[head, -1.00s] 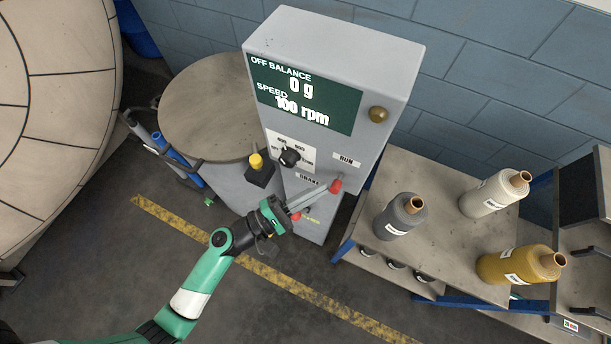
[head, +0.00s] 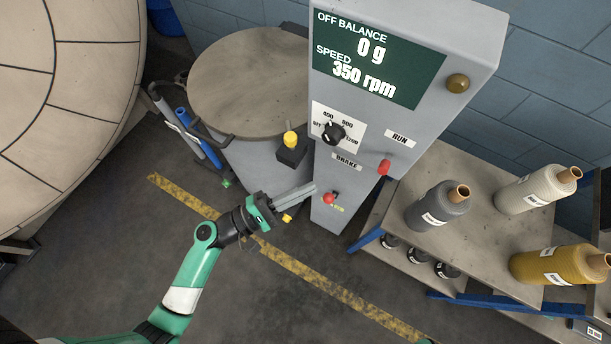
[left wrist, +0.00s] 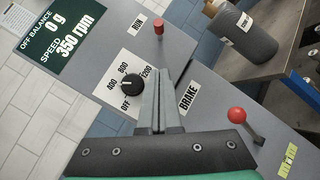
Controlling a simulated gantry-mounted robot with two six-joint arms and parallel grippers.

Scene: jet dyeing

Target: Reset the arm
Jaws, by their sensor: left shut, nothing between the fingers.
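My left gripper (head: 302,194) is shut and empty, in front of the grey control cabinet (head: 328,205). In the left wrist view its fingers (left wrist: 158,98) point up between the black speed dial (left wrist: 125,87) and the BRAKE label. A red-knobbed brake lever (head: 329,198) is just right of the fingertips in the head view; I cannot tell if they touch there, but a gap shows in the left wrist view. The red RUN control (head: 384,167) is higher and to the right. The screen (head: 378,62) reads 0 g and 350 rpm. My right gripper is out of view.
A round-topped drum (head: 255,80) stands left of the cabinet, with a yellow-topped black box (head: 292,148) between them. A shelf table (head: 480,235) on the right holds grey, cream and mustard yarn cones. Open floor lies around the yellow line.

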